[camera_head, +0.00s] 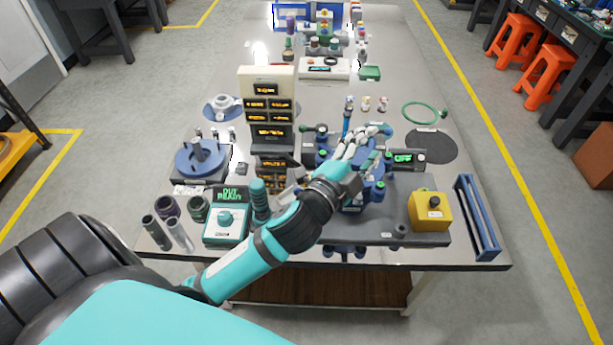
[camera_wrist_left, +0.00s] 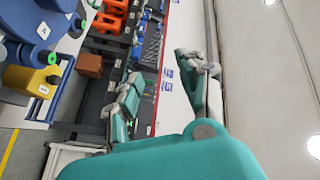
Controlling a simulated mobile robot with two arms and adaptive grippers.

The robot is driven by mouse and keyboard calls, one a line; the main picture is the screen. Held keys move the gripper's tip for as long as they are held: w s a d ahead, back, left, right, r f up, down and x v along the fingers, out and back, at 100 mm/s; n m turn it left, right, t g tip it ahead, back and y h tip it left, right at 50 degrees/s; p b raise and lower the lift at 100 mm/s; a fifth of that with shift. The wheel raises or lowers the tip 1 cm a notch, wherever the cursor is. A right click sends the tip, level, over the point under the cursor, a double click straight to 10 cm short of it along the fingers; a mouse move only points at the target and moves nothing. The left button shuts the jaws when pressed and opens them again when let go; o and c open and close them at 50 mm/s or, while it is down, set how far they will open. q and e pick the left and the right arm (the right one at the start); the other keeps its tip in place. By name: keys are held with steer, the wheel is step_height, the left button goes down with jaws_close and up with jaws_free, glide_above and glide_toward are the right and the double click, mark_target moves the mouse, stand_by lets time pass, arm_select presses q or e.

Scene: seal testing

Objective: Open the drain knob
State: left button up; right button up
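A blue round fixture (camera_head: 373,191) stands on a dark plate near the front of the table. Several small dark blue knobs with green rings sit around it, one at its front right (camera_head: 380,187) and one at its back left (camera_head: 321,130). I cannot read which one is the drain knob. Similar knobs show at the left of the left wrist view, one with a bright green ring (camera_wrist_left: 43,30). My left gripper (camera_head: 366,140) hovers over the fixture, its fingers spread, hiding part of it. The left wrist view shows its teal fingers (camera_wrist_left: 160,85) apart, with nothing between them. My right gripper is not visible.
A yellow box (camera_head: 430,211) with a dark button stands right of the fixture, beside a blue rack (camera_head: 477,217). A display (camera_head: 404,158) reads OFF. A cream panel tower (camera_head: 267,98) and a teal-knobbed box (camera_head: 227,222) stand left.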

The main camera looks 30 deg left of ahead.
arm_select(q)
steer(key=w+d+r+m+t+h, duration=0.1)
steer(key=d+r+m+t+h, duration=0.1)
steer(key=d+r+m+h, duration=0.55)
steer(key=s+d+r+m+g+h, duration=0.15)
steer(key=d+m+g+h, duration=0.45)
steer(key=m, duration=0.6)
steer(key=s+d+m+g+h, duration=0.2)
steer(key=m+g+h, duration=0.2)
steer(key=m+g, duration=0.55)
steer(key=w+a+f+m+g+y, duration=0.3)
steer(key=a+f+m+g+y, duration=0.1)
steer(key=a+f+m+y, duration=0.9)
steer(key=a+r+n+y, duration=0.25)
steer(key=a+y, duration=0.35)
steer(key=a, duration=1.1)
steer(key=shift+m+g, duration=0.35)
steer(key=shift+m, duration=0.2)
step_height(320, 180, down, 17)
steer(key=p, duration=0.3)
steer(key=shift+w+d, duration=0.1)
steer(key=shift+w, duration=0.05)
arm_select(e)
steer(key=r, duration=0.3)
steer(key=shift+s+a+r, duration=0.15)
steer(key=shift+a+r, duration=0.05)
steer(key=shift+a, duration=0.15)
